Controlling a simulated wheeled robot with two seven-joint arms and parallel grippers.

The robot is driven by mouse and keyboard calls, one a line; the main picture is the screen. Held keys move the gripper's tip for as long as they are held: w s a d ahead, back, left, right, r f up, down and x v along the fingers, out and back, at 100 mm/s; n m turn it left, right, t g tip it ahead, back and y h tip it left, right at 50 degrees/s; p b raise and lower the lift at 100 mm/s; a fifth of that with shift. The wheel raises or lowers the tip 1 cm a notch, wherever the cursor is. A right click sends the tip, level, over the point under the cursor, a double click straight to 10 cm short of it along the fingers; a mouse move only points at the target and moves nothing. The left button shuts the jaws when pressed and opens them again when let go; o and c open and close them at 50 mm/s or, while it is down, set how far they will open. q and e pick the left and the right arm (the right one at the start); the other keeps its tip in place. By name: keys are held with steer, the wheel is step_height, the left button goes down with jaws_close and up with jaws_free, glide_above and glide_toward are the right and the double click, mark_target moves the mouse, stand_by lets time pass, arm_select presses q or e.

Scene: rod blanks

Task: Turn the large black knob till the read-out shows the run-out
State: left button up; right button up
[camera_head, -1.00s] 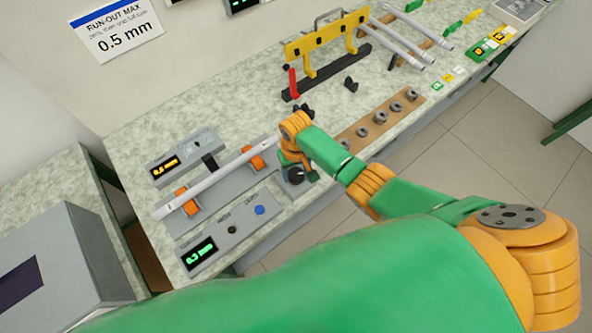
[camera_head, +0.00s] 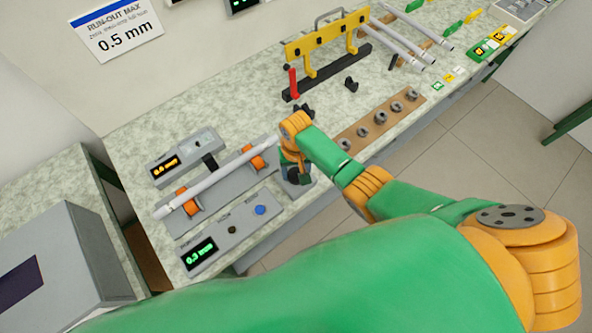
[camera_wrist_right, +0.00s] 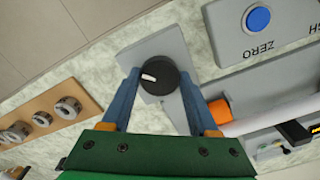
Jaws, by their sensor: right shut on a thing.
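The large black knob (camera_wrist_right: 158,75) has a white mark and sits on a grey block (camera_wrist_right: 150,50). My right gripper (camera_wrist_right: 160,78) is shut on it, one blue finger on each side. In the head view the right gripper (camera_head: 296,172) is over the knob and hides part of it. The read-out (camera_head: 200,252) on the front grey panel glows green and seems to show 0.3 mm. A second display (camera_head: 165,168) on the rear box glows orange, its digits too small to read surely. A pale rod (camera_head: 215,180) lies across orange rollers (camera_head: 187,202). My left gripper is not in view.
A blue ZERO button (camera_wrist_right: 258,19) is on the front panel. A wooden strip (camera_head: 355,137) with several metal rings lies to the right. A yellow rack (camera_head: 325,37) and more rods (camera_head: 400,45) stand farther back. A sign (camera_head: 115,30) reads run-out max 0.5 mm.

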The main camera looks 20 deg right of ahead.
mark_target(296, 175)
steer(key=o, duration=1.4)
steer(key=shift+c, duration=0.2)
steer(key=shift+r, duration=0.35)
step_height(296, 175, up, 6)
steer(key=shift+r, duration=0.25)
steer(key=shift+s+f, duration=0.1)
